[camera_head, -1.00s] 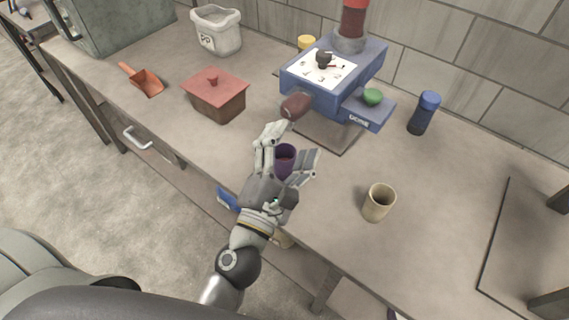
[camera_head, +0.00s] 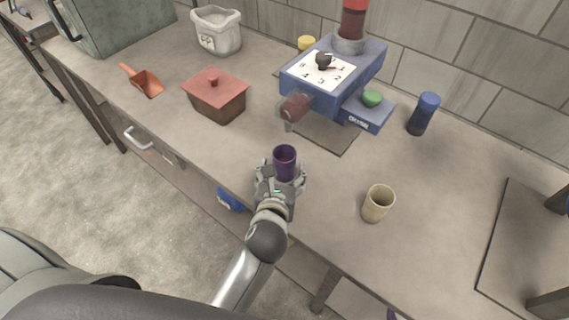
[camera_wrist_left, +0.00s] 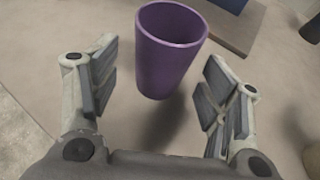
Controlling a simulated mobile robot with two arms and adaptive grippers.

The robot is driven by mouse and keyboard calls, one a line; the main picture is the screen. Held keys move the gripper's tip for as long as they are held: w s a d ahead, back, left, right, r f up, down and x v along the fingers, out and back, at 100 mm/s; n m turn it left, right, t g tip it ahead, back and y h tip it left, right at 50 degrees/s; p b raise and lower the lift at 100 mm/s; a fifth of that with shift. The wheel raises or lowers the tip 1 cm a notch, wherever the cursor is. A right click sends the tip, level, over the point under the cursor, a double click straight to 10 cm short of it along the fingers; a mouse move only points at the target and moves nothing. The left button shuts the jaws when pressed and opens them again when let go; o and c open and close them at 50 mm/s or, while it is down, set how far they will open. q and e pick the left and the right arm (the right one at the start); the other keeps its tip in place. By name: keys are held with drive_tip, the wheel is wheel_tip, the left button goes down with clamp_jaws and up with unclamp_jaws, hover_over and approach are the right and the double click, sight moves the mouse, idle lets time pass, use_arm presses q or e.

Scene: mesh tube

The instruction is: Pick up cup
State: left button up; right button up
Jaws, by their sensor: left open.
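A purple cup (camera_head: 285,162) stands upright on the bench, in front of the blue machine. It also shows in the left wrist view (camera_wrist_left: 168,55). My left gripper (camera_head: 281,178) is open, its fingers low on either side of the cup's near part in the head view. In the left wrist view the gripper (camera_wrist_left: 160,90) shows its two fingers spread wide, with the cup between and slightly ahead of them and a gap on each side. A second, beige cup (camera_head: 377,204) stands to the right. My right gripper is not in view.
The blue grinder-like machine (camera_head: 325,95) stands behind the purple cup, its brown spout (camera_head: 294,107) overhanging nearby.

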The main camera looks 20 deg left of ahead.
sight(285, 160)
use_arm(q)
drive_tip(key=shift+p+x, duration=0.35)
drive_tip(key=shift+x, duration=2.2)
drive_tip(key=shift+d+f, duration=0.1)
drive_tip(key=c, duration=1.2)
